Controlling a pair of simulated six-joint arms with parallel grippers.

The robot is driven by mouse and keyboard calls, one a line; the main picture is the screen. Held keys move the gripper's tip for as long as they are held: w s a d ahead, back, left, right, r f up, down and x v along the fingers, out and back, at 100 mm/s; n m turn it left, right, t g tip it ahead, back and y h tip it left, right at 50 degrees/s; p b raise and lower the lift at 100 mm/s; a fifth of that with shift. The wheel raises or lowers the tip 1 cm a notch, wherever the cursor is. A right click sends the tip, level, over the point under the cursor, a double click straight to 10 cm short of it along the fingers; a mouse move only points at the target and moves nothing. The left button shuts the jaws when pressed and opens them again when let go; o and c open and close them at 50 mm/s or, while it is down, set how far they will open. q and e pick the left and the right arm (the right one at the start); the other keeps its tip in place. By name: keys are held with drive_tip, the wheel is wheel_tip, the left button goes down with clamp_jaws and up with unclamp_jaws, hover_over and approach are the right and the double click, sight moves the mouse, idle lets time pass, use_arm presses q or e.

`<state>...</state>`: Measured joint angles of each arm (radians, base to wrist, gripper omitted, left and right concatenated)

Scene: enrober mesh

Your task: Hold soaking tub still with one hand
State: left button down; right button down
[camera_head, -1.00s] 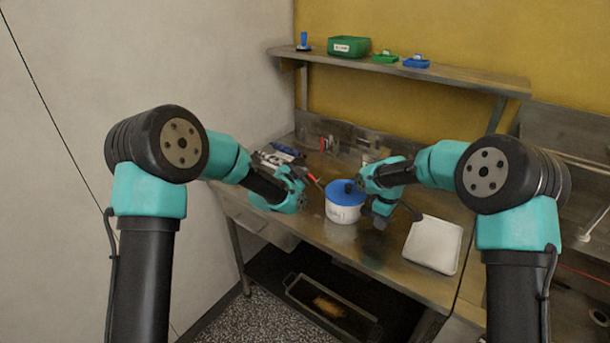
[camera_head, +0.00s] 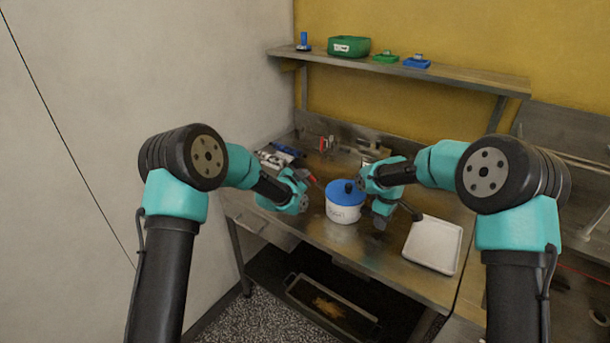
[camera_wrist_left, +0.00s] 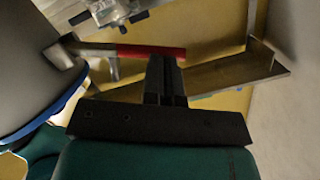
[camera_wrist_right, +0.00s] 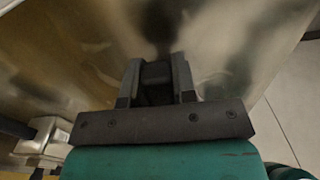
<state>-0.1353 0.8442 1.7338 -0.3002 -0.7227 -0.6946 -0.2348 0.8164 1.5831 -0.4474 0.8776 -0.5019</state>
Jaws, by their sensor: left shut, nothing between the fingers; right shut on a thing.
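The soaking tub (camera_head: 343,213) is a white round tub with a blue lid and a dark knob, upright on the steel bench. It also shows at the left edge of the left wrist view (camera_wrist_left: 30,60). My left gripper (camera_wrist_left: 166,65) is shut and empty; in the head view the left hand (camera_head: 290,196) is left of the tub, with a small gap. My right gripper (camera_wrist_right: 155,75) is shut on a dark object (camera_wrist_right: 156,72), mostly hidden between the fingers. In the head view the right hand (camera_head: 381,207) is just right of the tub.
A red-handled tool (camera_wrist_left: 150,51) lies behind the left fingers. A white tray (camera_head: 433,246) lies at the right front of the bench. Tools crowd the back left. A shelf (camera_head: 450,78) holds a green bin (camera_head: 349,46) and small trays. The front bench middle is clear.

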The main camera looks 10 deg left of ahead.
use_arm(q)
drive_tip(key=shift+f, duration=0.25)
drive_tip(key=d+r+v, duration=0.1)
drive_tip(key=r+v, duration=0.1)
drive_tip(key=v, duration=1)
drive_tip(key=shift+s+a+r, duration=0.15)
drive_tip(key=shift+s+r, duration=0.15)
drive_tip(key=shift+r, duration=0.1)
use_arm(e)
drive_tip(key=c, duration=0.8)
unclamp_jaws()
drive_tip(key=shift+c, duration=0.2)
